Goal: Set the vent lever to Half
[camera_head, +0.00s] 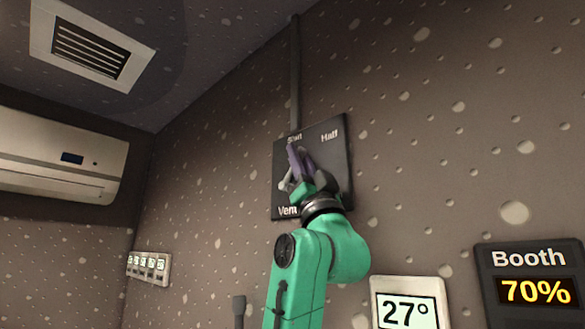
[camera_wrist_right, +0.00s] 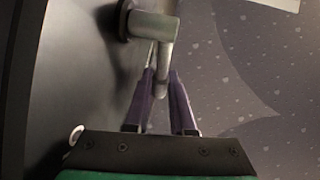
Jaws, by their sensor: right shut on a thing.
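The vent panel (camera_head: 338,165) is a dark plate on the wall. "Half" reads at its upper right and part of "Vent" at its lower left. Another label at the top left is partly covered and hard to read. My right gripper (camera_head: 294,158) is in front of the panel, its purple fingers pointing up toward that top-left label. In the right wrist view, the grey metal vent lever (camera_wrist_right: 152,28) comes off a round pivot on the panel. Its handle runs down between the fingers of my right gripper (camera_wrist_right: 161,80), which are shut on it. My left gripper is out of view.
A conduit (camera_head: 295,75) runs up from the panel. A "27°" display (camera_head: 407,305) and a "Booth 70%" display (camera_head: 535,285) are on the wall at lower right. A small row of switches (camera_head: 149,267) is at left. An air conditioner (camera_head: 60,160) and ceiling vent (camera_head: 90,45) are farther off.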

